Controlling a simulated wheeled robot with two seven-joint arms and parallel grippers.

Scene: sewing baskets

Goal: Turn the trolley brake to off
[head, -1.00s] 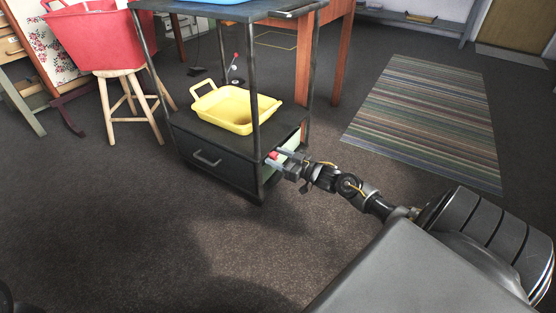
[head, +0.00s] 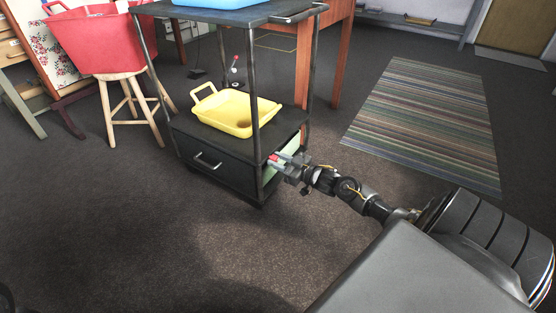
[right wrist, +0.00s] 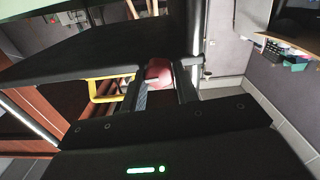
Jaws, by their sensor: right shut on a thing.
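The dark metal trolley (head: 212,139) stands upright on the carpet, with a drawer under its lower shelf. A red knob (head: 273,158), which looks like the end of the brake lever, shows low on its right side. My right gripper (head: 283,160) is at that side, shut on the red-ended lever. In the right wrist view the red knob (right wrist: 158,72) sits between the tips of the right gripper (right wrist: 160,84). The rest of the lever is hidden by the fingers, so its setting cannot be told. My left gripper is not in view.
A yellow basket (head: 225,109) lies on the lower shelf and a blue tray (head: 225,3) on the top. A stool (head: 130,102) with a red basket (head: 95,42) stands left. A wooden table leg (head: 337,60) is close behind. Carpet in front is clear; a striped rug (head: 430,115) lies right.

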